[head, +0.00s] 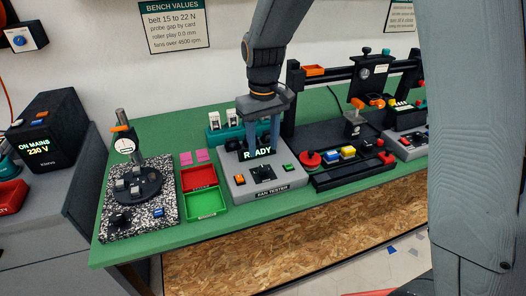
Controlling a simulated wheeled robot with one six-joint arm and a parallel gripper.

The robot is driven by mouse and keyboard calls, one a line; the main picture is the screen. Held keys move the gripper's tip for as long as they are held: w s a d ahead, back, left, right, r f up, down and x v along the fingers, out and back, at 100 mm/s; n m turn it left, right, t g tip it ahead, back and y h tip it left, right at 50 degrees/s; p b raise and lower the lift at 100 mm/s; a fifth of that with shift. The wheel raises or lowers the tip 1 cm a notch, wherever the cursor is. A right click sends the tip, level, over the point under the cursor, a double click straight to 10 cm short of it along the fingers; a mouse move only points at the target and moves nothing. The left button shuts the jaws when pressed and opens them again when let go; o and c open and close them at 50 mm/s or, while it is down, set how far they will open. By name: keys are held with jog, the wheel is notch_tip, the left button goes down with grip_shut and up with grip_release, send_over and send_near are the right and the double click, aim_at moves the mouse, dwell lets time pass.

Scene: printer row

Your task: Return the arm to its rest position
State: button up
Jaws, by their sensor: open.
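My arm reaches down from the top of the head view. My gripper (263,138) points downward with its two bluish fingers apart, open. It is above or just in front of the fan tester (270,190), a grey box with a lit READY display, a black fan-like part and orange and green buttons. The fingers overlap the display area in the picture; I cannot tell whether they touch it. I see nothing held between the fingers. A large grey column of mine hides the right side of the view.
Left of the tester are a red tray (198,178), a green tray (205,204), pink pads (195,156) and a dial gauge stand (124,146) on a speckled plate. To the right stand a black button panel (345,172) and a rail fixture (335,75). The green bench's (130,254) front edge is clear.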

jog(key=shift+r, duration=0.1)
jog(key=s+d+f+m+t+b, duration=0.1)
jog(key=s+d+m, duration=0.4)
jog(key=s+d, duration=1)
jog(key=shift+s+f, duration=0.35)
jog(key=shift+f, duration=0.3)
grip_shut()
dwell(0.6)
